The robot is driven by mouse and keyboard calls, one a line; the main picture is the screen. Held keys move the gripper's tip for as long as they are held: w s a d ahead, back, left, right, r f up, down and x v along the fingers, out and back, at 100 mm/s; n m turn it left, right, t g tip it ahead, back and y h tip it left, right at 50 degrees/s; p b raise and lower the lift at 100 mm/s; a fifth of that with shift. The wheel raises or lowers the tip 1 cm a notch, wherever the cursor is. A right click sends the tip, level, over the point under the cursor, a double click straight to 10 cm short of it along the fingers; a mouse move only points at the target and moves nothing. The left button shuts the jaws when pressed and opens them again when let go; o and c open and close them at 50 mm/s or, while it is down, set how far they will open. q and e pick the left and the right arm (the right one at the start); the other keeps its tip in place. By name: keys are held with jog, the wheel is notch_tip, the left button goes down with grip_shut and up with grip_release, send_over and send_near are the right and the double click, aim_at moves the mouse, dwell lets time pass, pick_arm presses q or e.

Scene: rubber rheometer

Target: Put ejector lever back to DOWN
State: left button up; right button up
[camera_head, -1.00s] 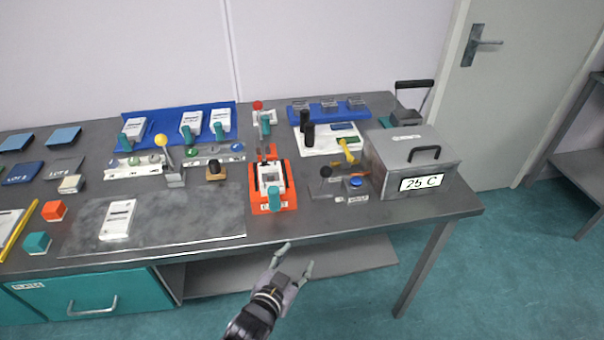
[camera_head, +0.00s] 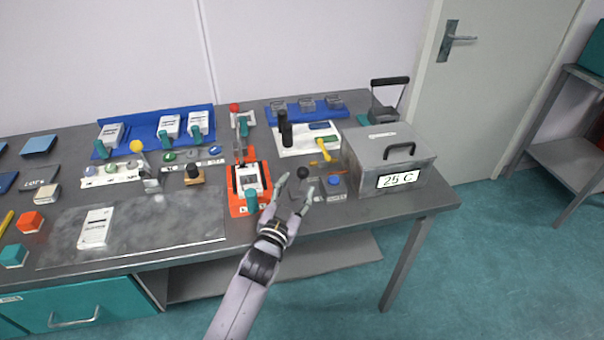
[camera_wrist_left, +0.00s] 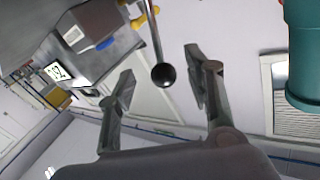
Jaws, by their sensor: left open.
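A lever with a black ball knob (camera_head: 302,172) stands on a small grey base beside a blue button, right of the orange fixture; its label is too small to read. My left gripper (camera_head: 295,187) is open at the front of this lever. In the left wrist view the black ball (camera_wrist_left: 163,75) hangs at the end of a thin metal rod, between and slightly beyond the open fingers (camera_wrist_left: 160,92). I see no clear contact with either finger. My right gripper is not in view.
The orange fixture (camera_head: 234,207) with a teal handle is close left of my gripper. The blue button (camera_head: 334,180) and grey 25 C box (camera_head: 411,162) stand to the right. A yellow-handled lever (camera_head: 323,149) is behind. Free air lies in front of the table.

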aim_at(302, 176)
pick_arm(q)
jog(key=x, duration=0.5)
jog(key=shift+w+d, duration=0.1)
jog(key=shift+w, duration=0.2)
jog(key=shift+c, duration=0.4)
jog(key=shift+f, duration=0.1)
grip_shut()
